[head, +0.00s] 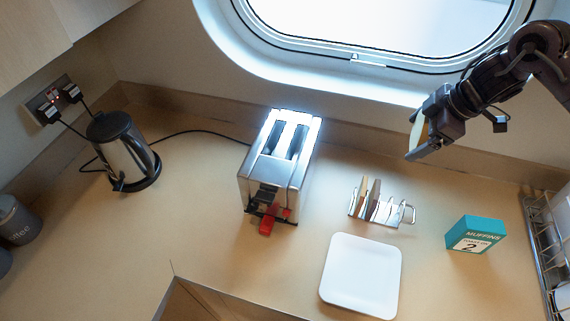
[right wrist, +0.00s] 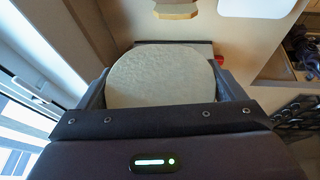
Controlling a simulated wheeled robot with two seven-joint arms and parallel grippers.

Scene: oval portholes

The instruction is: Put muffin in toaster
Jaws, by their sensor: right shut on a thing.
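My right gripper (head: 417,133) is at the upper right of the head view, raised above the counter and to the right of the toaster. It is shut on a pale, round muffin (head: 419,127), seen nearly edge-on there. In the right wrist view the muffin (right wrist: 160,76) shows as a flat disc between the fingers. The slots look empty. My left gripper is not in view.
A metal toast rack (head: 400,214) with slices stands right of the toaster. A white plate (head: 361,276) lies in front, and a teal muffin box (head: 475,233) is farther right. A kettle (head: 122,152) stands left. A wire dish rack (head: 546,262) is at the right edge.

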